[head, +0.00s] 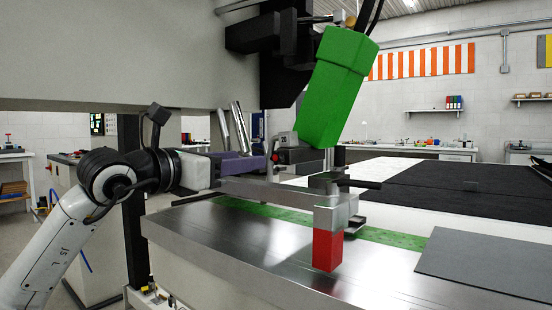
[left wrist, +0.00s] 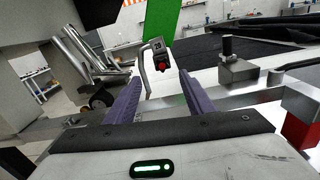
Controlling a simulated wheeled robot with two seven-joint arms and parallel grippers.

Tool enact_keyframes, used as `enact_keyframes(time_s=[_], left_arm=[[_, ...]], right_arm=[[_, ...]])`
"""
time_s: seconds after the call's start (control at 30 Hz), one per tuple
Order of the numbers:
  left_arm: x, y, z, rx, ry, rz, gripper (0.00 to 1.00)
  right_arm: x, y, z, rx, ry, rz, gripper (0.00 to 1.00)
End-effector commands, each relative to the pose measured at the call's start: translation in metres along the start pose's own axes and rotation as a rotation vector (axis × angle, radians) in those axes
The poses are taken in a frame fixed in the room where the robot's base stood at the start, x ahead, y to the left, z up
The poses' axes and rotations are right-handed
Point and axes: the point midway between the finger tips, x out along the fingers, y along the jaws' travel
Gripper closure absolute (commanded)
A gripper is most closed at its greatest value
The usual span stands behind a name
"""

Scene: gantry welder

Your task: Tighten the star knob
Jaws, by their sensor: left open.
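My left gripper (head: 262,162) is open in the head view, at the left of the green welding head. In the left wrist view its two purple fingers (left wrist: 161,80) stand apart with nothing between them. A small dark box with a red round part (left wrist: 163,69) lies just beyond the fingertips; the same dark box (head: 292,151) is right of the gripper in the head view. A round black knob-like part (left wrist: 101,98) sits left of the left finger. I cannot tell for certain which part is the star knob. My right gripper is not in view.
The green welding head (head: 337,85) hangs over the metal table (head: 260,250). A metal clamp bar (head: 275,191) with a red block (head: 327,249) crosses close below my gripper. Tilted silver cylinders (head: 238,124) stand behind it. A grey sheet (head: 490,263) lies at the right.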

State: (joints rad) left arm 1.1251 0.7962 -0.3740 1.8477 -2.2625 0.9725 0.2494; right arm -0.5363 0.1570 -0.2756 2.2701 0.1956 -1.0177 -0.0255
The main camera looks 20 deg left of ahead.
Motion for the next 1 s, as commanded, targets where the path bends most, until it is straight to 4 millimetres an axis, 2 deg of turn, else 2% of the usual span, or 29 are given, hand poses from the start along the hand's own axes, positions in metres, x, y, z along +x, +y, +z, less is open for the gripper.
enact_keyframes(time_s=[0.4, 0.5, 0.7, 0.97, 1.0], left_arm=[[0.072, -0.003, 0.000, -0.003, 0.000, -0.005, 0.52], [0.085, -0.002, 0.000, -0.003, 0.000, -0.004, 0.52], [0.097, -0.002, -0.001, 0.000, 0.000, -0.005, 0.52], [0.098, -0.002, 0.000, 0.000, 0.000, -0.005, 0.52], [0.098, -0.002, 0.000, 0.000, 0.000, -0.005, 0.58]], right_arm=[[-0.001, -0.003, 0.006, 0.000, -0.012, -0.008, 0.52], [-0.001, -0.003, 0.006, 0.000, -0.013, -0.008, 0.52], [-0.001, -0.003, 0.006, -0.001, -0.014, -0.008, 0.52], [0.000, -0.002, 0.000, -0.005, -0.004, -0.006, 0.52], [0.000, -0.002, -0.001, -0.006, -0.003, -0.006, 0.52]])
